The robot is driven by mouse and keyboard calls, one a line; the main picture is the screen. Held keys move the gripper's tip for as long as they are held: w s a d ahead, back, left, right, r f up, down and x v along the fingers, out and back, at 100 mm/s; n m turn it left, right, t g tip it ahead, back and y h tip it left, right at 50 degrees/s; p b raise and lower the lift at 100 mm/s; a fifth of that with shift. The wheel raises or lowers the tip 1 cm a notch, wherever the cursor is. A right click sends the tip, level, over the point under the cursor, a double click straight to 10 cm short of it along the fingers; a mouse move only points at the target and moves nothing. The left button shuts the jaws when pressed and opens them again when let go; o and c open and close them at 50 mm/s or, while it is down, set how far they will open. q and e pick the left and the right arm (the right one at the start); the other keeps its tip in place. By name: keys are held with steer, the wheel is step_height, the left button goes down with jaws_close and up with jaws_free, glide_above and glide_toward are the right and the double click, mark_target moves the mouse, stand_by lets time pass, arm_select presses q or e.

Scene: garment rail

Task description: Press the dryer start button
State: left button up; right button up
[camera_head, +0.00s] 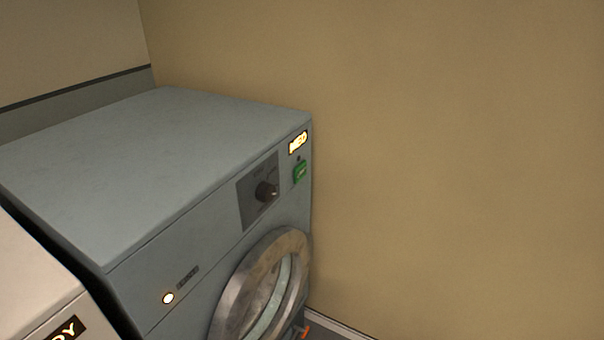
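A grey-blue machine (150,150), which looks like the dryer, stands against the tan wall. A green button (300,172) sits at the upper right of its front face, just below a lit "MED" label (298,143). A dark knob (265,191) on a dark panel is to the left of the green button. A round metal-rimmed door (242,290) is below and looks closed; its lower part is cut off. A small lit round light or button (168,298) is at the lower left of the front. Neither of my grippers is in view.
A small orange thing (303,331) shows at the bottom. The tan wall (450,150) closes off the right side.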

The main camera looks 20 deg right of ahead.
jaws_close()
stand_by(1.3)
